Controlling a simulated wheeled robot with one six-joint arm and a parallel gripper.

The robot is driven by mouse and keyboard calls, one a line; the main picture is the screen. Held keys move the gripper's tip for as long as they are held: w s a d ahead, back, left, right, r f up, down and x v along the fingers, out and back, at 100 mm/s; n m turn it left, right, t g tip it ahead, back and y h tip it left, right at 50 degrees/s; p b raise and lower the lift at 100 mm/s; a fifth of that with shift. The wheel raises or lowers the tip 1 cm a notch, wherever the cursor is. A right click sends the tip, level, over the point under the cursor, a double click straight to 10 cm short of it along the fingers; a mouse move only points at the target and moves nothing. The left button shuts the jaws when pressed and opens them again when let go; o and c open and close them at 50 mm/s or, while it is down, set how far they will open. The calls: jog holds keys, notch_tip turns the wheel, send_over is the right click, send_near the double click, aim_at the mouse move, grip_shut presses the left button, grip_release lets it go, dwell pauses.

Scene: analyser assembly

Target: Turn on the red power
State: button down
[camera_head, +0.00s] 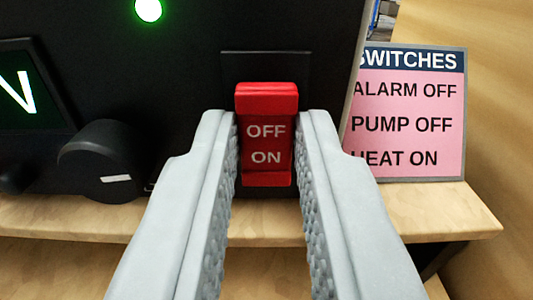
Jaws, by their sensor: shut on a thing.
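The red power switch (266,133) is on the front of the black analyser, upright, marked OFF above ON. Its upper end looks raised towards me, with a red lip at the lower end too. My gripper (267,140) reaches up from the bottom of the view, one grey finger on each side of the switch. The fingertips are closed against the switch's left and right sides, around the lettering. The sides of the switch are hidden by the fingers.
A black knob (104,161) with a white mark sticks out left of the switch. A pink switches sign (408,113) stands at right on the wooden shelf (440,211).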

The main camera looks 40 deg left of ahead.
jog(key=shift+f, duration=0.1)
jog(key=shift+f+t+y, duration=0.2)
jog(key=shift+t+y, duration=0.6)
jog(key=shift+t, duration=0.2)
jog(key=c, duration=1.3)
grip_release()
notch_tip(320, 180, up, 10)
